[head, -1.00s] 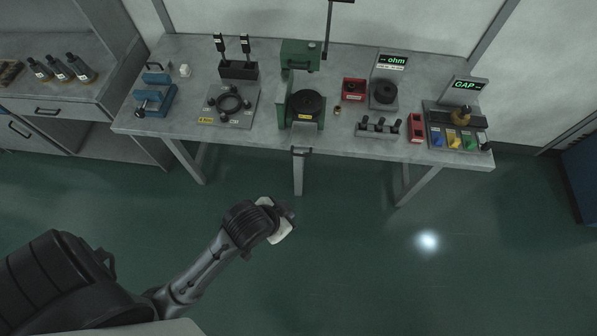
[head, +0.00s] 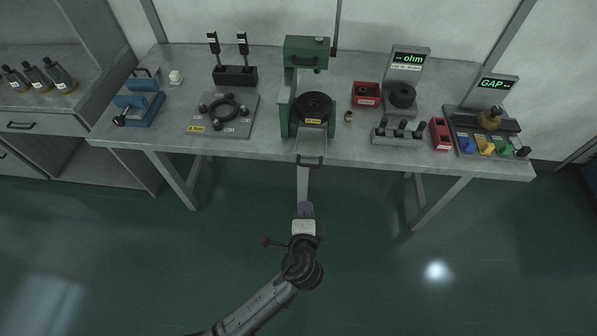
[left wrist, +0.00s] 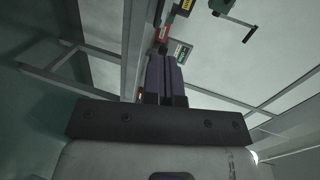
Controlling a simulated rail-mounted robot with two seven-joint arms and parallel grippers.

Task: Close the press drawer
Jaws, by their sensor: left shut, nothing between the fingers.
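The green press (head: 307,87) stands at the middle of the workbench. Its drawer (head: 311,146) sticks out over the bench's front edge, with a dark handle (head: 310,161) at its front end. A black round piece (head: 313,107) sits at the press, behind the drawer front. My left gripper (head: 305,207) is in front of the drawer handle in the head view, apart from it, with its fingers shut and empty. The shut fingers also show in the left wrist view (left wrist: 161,75). My right gripper is not in view.
Left of the press are a ring fixture (head: 222,112) and a blue clamp tool (head: 138,107). Right of it are a red bin (head: 367,95), a black-knobbed rack (head: 397,134) and the GAP gauge station (head: 486,125). The floor before the bench is clear.

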